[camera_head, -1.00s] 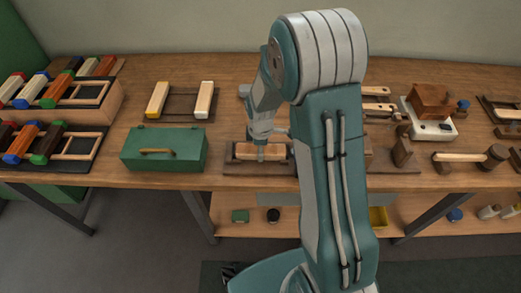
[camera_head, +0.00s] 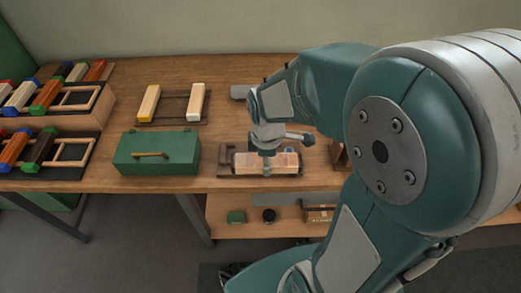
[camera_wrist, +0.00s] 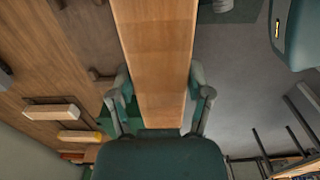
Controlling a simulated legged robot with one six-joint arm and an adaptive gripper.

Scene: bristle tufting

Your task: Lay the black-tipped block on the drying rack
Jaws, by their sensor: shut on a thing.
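My gripper (camera_head: 266,151) is shut on a pale wooden block (camera_head: 283,162), gripped across its middle. The block lies level, left to right, over a dark wooden holder (camera_head: 224,162) near the bench's front edge. I cannot tell whether it touches the holder. Its left end looks dark. In the wrist view the block (camera_wrist: 157,55) runs between the fingers (camera_wrist: 160,95), with a dark end (camera_wrist: 160,133) at the bottom. A low dark wooden rack (camera_head: 172,110) at the back left carries a yellow-tipped block (camera_head: 149,103) and a whitish block (camera_head: 195,101) with a gap between them.
A green box (camera_head: 157,166) with a handle stands between the holder and the left side. Two stepped racks (camera_head: 88,112) at the far left hold several colour-tipped blocks. My arm hides much of the right bench. Bare bench (camera_head: 225,120) shows right of the low rack.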

